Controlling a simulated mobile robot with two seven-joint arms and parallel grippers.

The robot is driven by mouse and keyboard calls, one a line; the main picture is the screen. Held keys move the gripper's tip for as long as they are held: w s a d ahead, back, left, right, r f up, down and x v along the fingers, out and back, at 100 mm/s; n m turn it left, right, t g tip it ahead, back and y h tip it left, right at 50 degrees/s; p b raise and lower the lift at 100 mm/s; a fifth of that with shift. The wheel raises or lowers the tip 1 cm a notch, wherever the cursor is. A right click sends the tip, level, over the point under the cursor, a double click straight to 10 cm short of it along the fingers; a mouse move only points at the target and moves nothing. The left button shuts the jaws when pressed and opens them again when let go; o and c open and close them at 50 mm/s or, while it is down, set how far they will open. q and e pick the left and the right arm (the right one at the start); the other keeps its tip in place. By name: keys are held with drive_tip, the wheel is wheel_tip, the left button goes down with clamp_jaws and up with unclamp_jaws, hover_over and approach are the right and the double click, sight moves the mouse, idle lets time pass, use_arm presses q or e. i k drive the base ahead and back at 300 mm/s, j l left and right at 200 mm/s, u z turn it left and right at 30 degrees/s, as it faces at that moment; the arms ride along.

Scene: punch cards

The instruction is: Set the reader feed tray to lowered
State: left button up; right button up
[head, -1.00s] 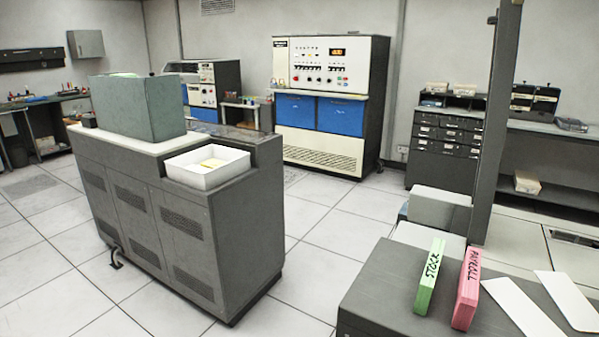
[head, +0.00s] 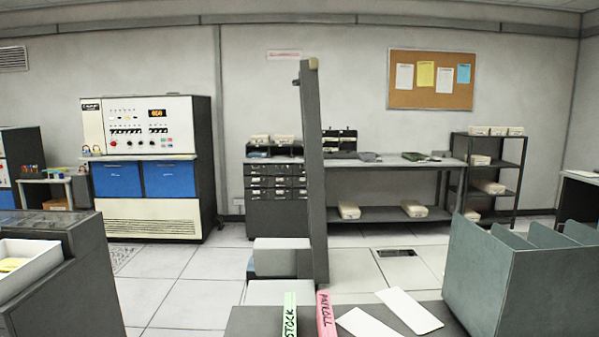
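Neither of my grippers shows in the head view. A white open tray (head: 30,268) with yellow cards (head: 12,264) in it sits on a low dark grey cabinet (head: 72,285) at the left edge, partly cut off. A tall dark grey post (head: 313,180) stands near the middle, with light grey blocks (head: 282,244) at its left side. A dark grey top (head: 255,322) in front of it bears a green STOCK card deck (head: 290,315) and a pink PAYROLL deck (head: 326,314). I cannot tell which part is the reader feed tray, or its setting.
White cards (head: 409,311) lie beside the decks. A grey-green divided bin (head: 520,285) stands at the lower right. A console with blue panels (head: 150,160), a drawer cabinet (head: 276,196) and a shelf (head: 490,180) line the back wall. Tiled floor (head: 190,270) is open at centre left.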

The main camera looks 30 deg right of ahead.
sight(308, 81)
drive_tip(key=i+j+z, duration=0.35)
drive_tip(key=i+j, duration=0.35)
drive_tip(key=z, duration=1.2)
drive_tip(key=j+u, duration=0.1)
drive_tip(key=u, duration=0.6)
drive_tip(key=i+j+u, duration=0.1)
drive_tip(key=j, duration=0.3)
drive_tip(key=i+j+u, duration=0.1)
drive_tip(key=j, duration=0.35)
drive_tip(key=i+j+u, duration=0.4)
drive_tip(key=i, duration=0.4)
drive_tip(key=i+z, duration=0.25)
drive_tip(key=z, duration=0.2)
drive_tip(key=i+z, duration=0.25)
drive_tip(key=z, duration=0.15)
drive_tip(key=i+j+z, duration=0.15)
drive_tip(key=z, duration=0.3)
drive_tip(key=i+j+z, duration=0.1)
drive_tip(key=z, duration=0.35)
drive_tip(key=i+j+z, duration=0.2)
drive_tip(key=z, duration=0.2)
drive_tip(key=i+j+z, duration=0.2)
drive_tip(key=z, duration=0.25)
